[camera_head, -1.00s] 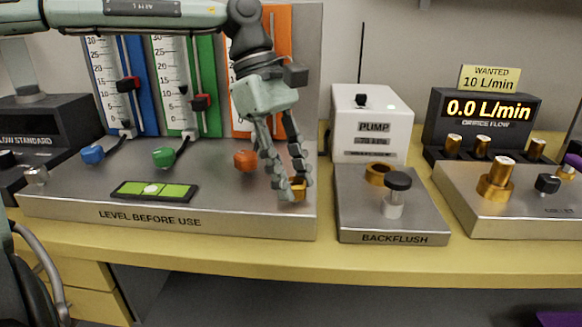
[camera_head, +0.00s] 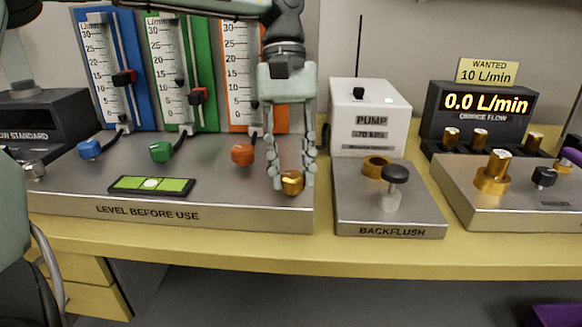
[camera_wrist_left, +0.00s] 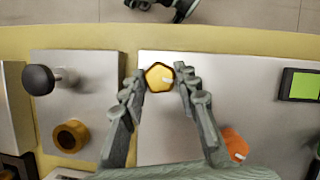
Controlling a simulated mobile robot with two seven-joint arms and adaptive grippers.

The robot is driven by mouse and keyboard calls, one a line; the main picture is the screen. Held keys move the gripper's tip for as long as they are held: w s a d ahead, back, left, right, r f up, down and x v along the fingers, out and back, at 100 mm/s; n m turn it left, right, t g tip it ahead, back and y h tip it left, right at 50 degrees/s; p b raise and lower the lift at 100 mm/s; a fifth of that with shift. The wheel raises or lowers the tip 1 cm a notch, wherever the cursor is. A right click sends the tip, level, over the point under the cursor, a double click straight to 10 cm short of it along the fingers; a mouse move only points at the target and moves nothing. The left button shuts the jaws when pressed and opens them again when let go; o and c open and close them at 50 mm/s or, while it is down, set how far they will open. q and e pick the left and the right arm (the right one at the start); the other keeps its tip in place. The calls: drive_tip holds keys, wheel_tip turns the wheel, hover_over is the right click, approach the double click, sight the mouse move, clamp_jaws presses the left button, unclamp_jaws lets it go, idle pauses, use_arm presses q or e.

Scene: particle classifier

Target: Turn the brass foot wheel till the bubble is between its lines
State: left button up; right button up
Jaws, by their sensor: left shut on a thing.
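The brass foot wheel (camera_head: 292,182) stands at the front right corner of the steel base. It also shows in the left wrist view (camera_wrist_left: 159,77), with a pale mark on its top. My left gripper (camera_head: 293,181) comes down from above with a finger on each side of the wheel, shut on it; its fingertips also show in the left wrist view (camera_wrist_left: 160,80). The green level vial (camera_head: 151,185) lies at the front left of the base. Its pale bubble (camera_head: 150,184) sits near the middle; I cannot tell exactly how it lies against the lines.
Blue (camera_head: 90,149), green (camera_head: 161,151) and orange (camera_head: 243,154) knobs stand on the base before three flow tubes. To the right are the backflush block (camera_head: 350,215) with a black-topped plunger (camera_head: 395,174), the pump (camera_head: 370,118) and the flow display (camera_head: 487,103) reading 0.0 L/min.

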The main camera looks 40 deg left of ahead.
idle(0.3)
use_arm(q)
drive_tip(key=o, duration=1.1)
drive_tip(key=shift+o, duration=0.2)
drive_tip(key=shift+r, duration=0.1)
drive_tip(key=v, duration=1.1)
drive_tip(key=shift+w+r, duration=0.15)
drive_tip(key=shift+r, duration=0.25)
